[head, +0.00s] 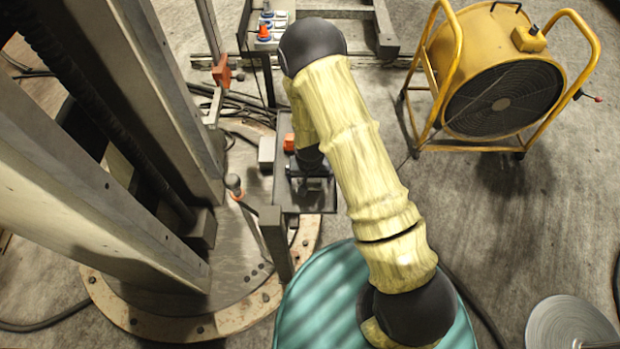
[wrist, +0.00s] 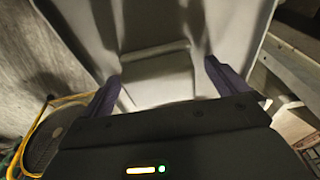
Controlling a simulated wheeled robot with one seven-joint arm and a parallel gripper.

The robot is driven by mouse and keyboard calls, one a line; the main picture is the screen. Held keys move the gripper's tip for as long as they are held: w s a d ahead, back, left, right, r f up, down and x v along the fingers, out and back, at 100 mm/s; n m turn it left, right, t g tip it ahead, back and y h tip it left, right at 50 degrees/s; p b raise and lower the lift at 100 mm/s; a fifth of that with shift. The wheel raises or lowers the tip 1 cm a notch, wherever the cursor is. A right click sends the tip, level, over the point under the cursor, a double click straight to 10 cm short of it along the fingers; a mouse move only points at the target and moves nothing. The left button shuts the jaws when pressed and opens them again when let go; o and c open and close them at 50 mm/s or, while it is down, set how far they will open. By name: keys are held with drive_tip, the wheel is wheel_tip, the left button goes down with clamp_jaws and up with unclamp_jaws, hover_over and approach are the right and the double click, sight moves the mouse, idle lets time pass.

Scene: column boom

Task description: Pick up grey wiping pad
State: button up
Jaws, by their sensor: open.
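A grey block that looks like the wiping pad (wrist: 157,68) lies on a light grey tray-like surface (wrist: 135,22) in the wrist view. My gripper (wrist: 162,73) is open, with one dark finger to the left of the pad and one to the right. A gap shows on both sides, and I cannot tell how far above the pad the fingertips are. In the head view my gripper (head: 312,168) is partly hidden by my arm, over a small grey tray (head: 291,222). I cannot make out the pad there.
A column (head: 150,90) on a round bolted base (head: 225,322) stands left of the tray. An orange part (head: 289,142) sits close beside my gripper. A yellow fan (head: 500,95) stands to the right. Cables lie on the floor. Open floor (head: 520,220) lies at right.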

drive_tip(key=c, duration=1.1)
drive_tip(key=shift+r, duration=0.1)
drive_tip(key=shift+c, duration=0.2)
wheel_tip(320, 180, up, 10)
drive_tip(key=shift+f+b, duration=0.1)
drive_tip(key=shift+b, duration=0.4)
